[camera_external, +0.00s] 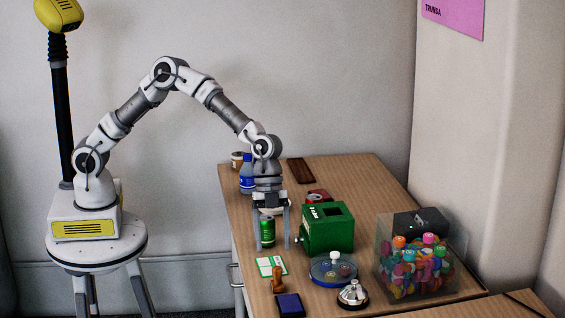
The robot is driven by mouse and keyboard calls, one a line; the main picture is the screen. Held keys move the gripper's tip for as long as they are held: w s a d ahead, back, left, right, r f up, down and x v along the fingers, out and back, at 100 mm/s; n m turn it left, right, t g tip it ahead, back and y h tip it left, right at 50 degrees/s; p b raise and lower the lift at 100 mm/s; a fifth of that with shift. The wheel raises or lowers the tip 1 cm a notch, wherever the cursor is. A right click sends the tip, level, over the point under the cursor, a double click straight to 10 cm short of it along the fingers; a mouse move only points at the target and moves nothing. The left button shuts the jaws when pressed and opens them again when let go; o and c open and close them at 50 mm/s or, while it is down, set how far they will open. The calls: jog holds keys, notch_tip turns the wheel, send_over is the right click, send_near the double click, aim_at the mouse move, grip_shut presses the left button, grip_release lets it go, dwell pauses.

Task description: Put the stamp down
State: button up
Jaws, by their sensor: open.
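A brown stamp (277,281) with a knobbed handle stands near the front of the wooden table, apart from my gripper. It is at the edge of a white and green card (267,264), and I cannot tell if it rests on the card. A dark blue ink pad (290,305) lies just in front of it. My gripper (272,245) points down above the table, behind the stamp and card, with its fingers apart. A green can (267,232) shows between the fingers. I cannot tell if the can is between them or behind them.
A green box (327,232) with an open top stands close right of my gripper. A round clear-lidded dish (333,270), a silver bell (352,294) and a clear bin of colourful items (417,270) are farther right. A blue bottle (246,175) stands behind my gripper.

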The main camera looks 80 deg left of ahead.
aim_at(277, 276)
jog(key=b+x, duration=0.2)
jog(key=x, duration=0.7)
jog(key=shift+w+d+f, duration=0.1)
jog(key=shift+d+f, duration=0.05)
jog(key=shift+d, duration=0.05)
grip_shut()
